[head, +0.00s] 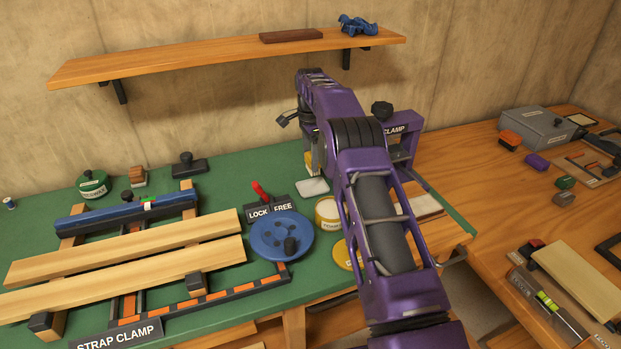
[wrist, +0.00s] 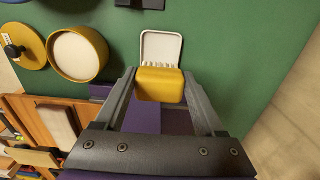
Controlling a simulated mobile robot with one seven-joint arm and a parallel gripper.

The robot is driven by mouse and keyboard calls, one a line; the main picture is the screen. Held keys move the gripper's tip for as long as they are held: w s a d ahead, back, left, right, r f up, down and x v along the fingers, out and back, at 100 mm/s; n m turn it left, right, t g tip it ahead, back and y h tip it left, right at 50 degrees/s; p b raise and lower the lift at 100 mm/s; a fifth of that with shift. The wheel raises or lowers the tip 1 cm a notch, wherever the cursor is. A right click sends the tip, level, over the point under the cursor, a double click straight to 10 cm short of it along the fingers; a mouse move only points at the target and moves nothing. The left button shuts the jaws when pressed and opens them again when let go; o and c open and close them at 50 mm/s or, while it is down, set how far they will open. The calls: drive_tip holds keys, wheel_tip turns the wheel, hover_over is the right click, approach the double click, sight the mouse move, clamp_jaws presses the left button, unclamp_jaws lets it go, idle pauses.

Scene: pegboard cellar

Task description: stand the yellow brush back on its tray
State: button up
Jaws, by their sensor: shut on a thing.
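The yellow brush (wrist: 160,84) is between the two fingers of my gripper (wrist: 159,79), which is shut on it in the wrist view. A row of pale tufts shows along its far edge. A small white tray (wrist: 161,40) lies on the green mat just beyond the brush; the brush overlaps its near edge in this view, so I cannot tell whether they touch. In the head view the tray (head: 313,187) is near the middle of the bench. A bit of the yellow brush (head: 309,161) shows above it, beside my arm, which hides most of my gripper.
A yellow round tin (head: 327,213) and a blue wheel (head: 282,237) stand in front of the tray. A LOCK/FREE sign with a red lever (head: 259,190) is to its left. A purple clamp stand (head: 404,140) is right of my arm. A wooden shelf (head: 220,57) hangs above.

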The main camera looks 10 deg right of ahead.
sight(310, 156)
drive_tip(key=shift+f, duration=3.2)
drive_tip(key=shift+f, duration=0.1)
drive_tip(key=o, duration=1.3)
wheel_tip(310, 156, up, 12)
drive_tip(key=shift+r+p, duration=0.15)
drive_tip(key=shift+p, duration=0.45)
